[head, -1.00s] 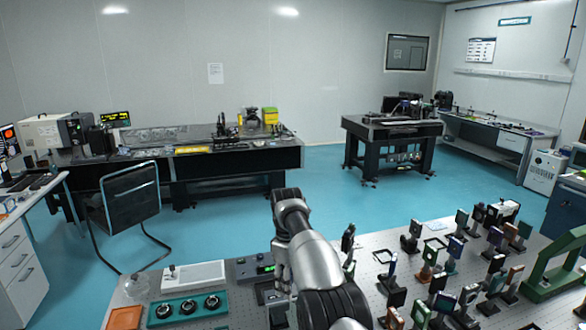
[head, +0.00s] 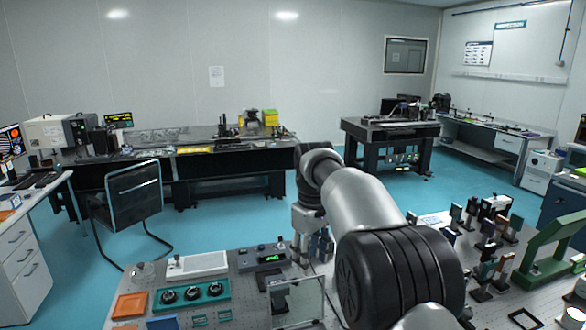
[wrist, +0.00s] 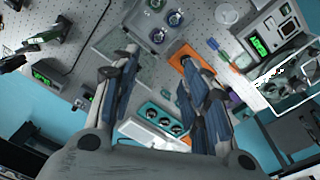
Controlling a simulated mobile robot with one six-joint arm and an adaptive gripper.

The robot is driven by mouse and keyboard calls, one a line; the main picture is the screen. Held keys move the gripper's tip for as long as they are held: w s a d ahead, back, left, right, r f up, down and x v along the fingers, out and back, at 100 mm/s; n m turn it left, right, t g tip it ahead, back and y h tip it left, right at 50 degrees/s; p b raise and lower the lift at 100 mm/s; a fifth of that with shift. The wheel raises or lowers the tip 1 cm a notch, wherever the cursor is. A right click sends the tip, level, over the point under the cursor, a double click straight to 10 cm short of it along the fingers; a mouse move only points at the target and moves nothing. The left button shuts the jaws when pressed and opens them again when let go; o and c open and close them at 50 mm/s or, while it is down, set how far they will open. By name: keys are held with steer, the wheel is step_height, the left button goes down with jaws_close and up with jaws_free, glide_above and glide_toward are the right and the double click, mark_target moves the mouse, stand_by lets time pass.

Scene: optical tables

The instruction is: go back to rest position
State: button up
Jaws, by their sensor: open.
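My gripper (head: 313,252) hangs below the bent end of my arm in the head view, above the back edge of the perforated optical table (head: 232,312). The arm partly hides it there. In the wrist view my gripper (wrist: 158,68) has its two blue-grey fingers spread apart. Nothing is held between them. The table surface and its items show beyond and between the fingers.
A teal tray (head: 212,291) with round black parts, an orange block (head: 130,306), a white box (head: 198,264) and a green-display device (head: 262,258) sit left of my arm. Several optic mounts and a green bridge (head: 545,255) stand right. Blue floor lies beyond.

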steer(key=s+d+r+m+t+b, duration=0.1)
steer(key=s+d+r+m+b, duration=0.15)
steer(key=s, duration=0.65)
steer(key=s+d+r+m+t+b, duration=0.1)
steer(key=s+d+r+m, duration=0.2)
steer(key=s, duration=0.5)
steer(key=s+d+f+m+b, duration=0.1)
steer(key=s+f, duration=0.2)
steer(key=s, duration=0.4)
steer(key=s+d+f+m+t, duration=0.1)
steer(key=s+d+f, duration=0.1)
steer(key=s+f, duration=0.2)
steer(key=s+d+f+m+t+b, duration=0.1)
steer(key=s+f, duration=0.3)
steer(key=s, duration=0.6)
steer(key=shift+s+d+f+b, duration=0.25)
steer(key=shift+b, duration=0.1)
